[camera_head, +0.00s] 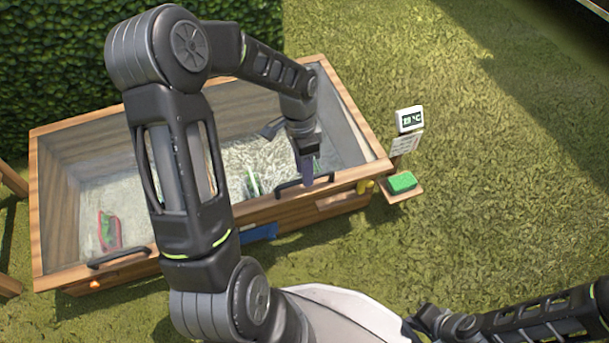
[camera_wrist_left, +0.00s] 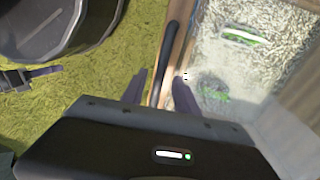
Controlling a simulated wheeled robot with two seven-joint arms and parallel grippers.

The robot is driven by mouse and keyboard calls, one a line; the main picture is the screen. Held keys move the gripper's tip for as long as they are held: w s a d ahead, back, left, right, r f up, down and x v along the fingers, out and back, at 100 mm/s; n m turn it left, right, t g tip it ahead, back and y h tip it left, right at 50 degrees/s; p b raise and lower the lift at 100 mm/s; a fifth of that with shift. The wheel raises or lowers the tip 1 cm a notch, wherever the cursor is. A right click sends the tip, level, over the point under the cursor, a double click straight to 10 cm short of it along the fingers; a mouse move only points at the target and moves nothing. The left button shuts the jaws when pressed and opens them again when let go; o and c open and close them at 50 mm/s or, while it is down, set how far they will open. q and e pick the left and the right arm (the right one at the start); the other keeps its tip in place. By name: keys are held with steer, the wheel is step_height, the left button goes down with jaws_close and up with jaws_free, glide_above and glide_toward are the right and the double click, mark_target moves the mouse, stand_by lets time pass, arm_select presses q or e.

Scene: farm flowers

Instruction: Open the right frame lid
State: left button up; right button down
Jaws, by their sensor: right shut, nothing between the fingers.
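The wooden planting frame (camera_head: 200,226) stands on the grass with two clear panes over it. The right frame lid (camera_head: 345,135) lies on the right half and looks closed. Its black handle (camera_head: 290,184) is on the front edge; it also shows in the left wrist view (camera_wrist_left: 169,62). My left gripper (camera_head: 308,170) points down at this handle. In the left wrist view its two fingers (camera_wrist_left: 160,90) are apart, with the handle between them; I cannot tell whether they touch it.
The left lid has its own black handle (camera_head: 118,257). A thermometer display (camera_head: 410,119) and a green sponge-like block (camera_head: 402,182) are at the frame's right side. A hedge (camera_head: 50,70) stands behind. Grass to the right is open.

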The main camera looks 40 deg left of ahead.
arm_select(q)
steer(key=shift+s+f, duration=0.1)
steer(key=shift+f, duration=0.4)
steer(key=shift+c, duration=0.3)
jaws_close()
stand_by(0.8)
